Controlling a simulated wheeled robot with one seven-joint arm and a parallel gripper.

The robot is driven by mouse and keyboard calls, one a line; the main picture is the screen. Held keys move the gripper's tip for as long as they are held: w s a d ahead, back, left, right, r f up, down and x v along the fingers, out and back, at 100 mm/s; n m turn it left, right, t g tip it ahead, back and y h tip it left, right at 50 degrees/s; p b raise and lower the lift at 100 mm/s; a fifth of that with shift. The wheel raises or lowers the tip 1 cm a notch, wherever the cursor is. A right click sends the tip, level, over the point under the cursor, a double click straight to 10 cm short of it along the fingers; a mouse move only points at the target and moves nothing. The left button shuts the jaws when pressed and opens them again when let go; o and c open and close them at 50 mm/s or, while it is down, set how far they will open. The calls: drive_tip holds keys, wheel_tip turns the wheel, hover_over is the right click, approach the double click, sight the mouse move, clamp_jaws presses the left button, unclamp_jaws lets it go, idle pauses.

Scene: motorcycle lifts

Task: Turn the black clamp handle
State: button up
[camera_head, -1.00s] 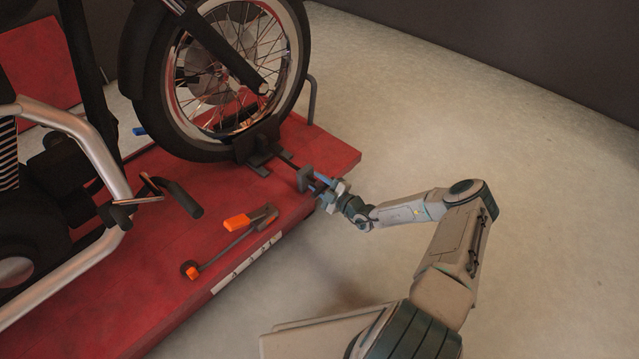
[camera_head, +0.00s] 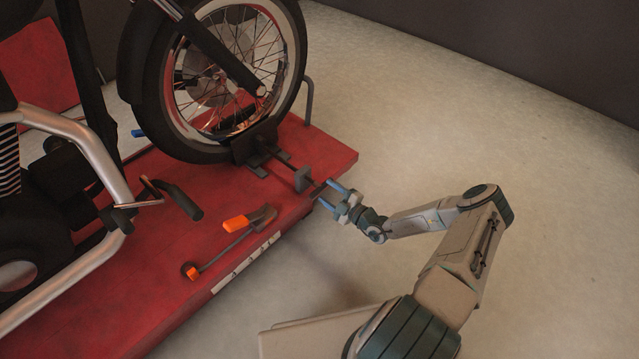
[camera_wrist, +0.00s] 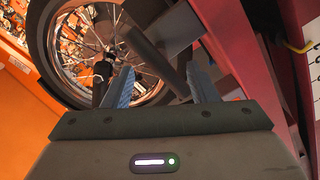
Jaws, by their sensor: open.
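The wheel clamp (camera_head: 252,147) sits around the foot of the front tyre on the red lift. Its screw runs through a grey plate (camera_head: 302,180) at the lift's edge. The black clamp handle (camera_head: 317,191) is a small dark bar just outside that plate. My gripper (camera_head: 328,195) is open with blue fingers pointing at the handle from the right. In the wrist view, a dark bar (camera_wrist: 150,55), likely the handle, slants across the gap between the open fingers (camera_wrist: 160,70). The fingers do not visibly grip it. Whether either one touches it I cannot tell.
The red lift platform (camera_head: 165,275) carries the motorcycle and its front wheel (camera_head: 215,85). The floor (camera_head: 480,120) to the right is clear.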

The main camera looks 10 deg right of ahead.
drive_tip(key=p+v, duration=0.1)
drive_tip(key=v, duration=0.6)
drive_tip(key=shift+s, duration=0.2)
